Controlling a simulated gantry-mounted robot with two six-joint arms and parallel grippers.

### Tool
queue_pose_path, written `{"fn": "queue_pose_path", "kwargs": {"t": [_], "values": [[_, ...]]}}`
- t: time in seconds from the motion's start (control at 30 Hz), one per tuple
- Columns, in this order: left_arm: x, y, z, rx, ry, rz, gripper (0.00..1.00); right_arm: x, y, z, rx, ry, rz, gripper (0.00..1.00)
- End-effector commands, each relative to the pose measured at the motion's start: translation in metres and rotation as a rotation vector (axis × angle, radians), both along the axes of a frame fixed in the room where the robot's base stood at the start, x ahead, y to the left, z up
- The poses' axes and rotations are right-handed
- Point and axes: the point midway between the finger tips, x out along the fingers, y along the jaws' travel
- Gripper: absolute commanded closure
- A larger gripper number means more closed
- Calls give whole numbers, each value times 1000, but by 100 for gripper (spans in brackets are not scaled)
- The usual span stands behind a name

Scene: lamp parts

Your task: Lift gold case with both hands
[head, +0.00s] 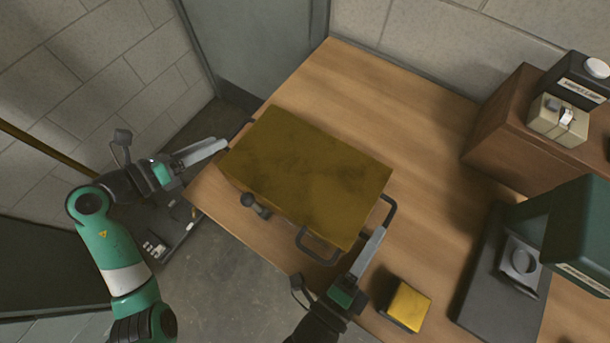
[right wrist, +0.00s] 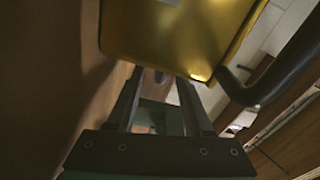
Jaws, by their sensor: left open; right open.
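The gold case (head: 305,170), a flat scuffed box, lies on the wooden table. A dark handle (head: 391,208) sticks out at its right end, and another dark loop (head: 318,250) is on its front side. My left gripper (head: 224,147) is open, with its fingertips close to the case's left end; I cannot tell whether they touch. My right gripper (head: 380,232) is open beside the right handle, at the case's right front corner. In the right wrist view the gold case (right wrist: 175,35) is just beyond the parted fingers (right wrist: 158,90), and a dark handle (right wrist: 280,75) is right of them.
A small yellow block (head: 408,304) lies right of my right gripper. A dark machine with a green head (head: 580,235) stands at the right, and a brown box (head: 510,125) with small devices on it stands at the back right. The table behind the case is clear.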

Motion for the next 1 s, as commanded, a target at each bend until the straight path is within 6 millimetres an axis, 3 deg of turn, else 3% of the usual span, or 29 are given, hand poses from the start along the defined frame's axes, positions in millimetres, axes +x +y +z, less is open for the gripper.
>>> {"fn": "queue_pose_path", "kwargs": {"t": [0.33, 0.73, 1.0], "values": [[38, -39, -19, 0, 1, -2, 50, 46, -34, 1, 0, 0, -3, 49], [44, -44, -21, 1, 0, 0, 50, 53, -39, 0, 1, 0, 1, 49], [43, -44, -21, 1, 0, 0, 97, 53, -39, 0, 2, 0, 1, 96]]}}
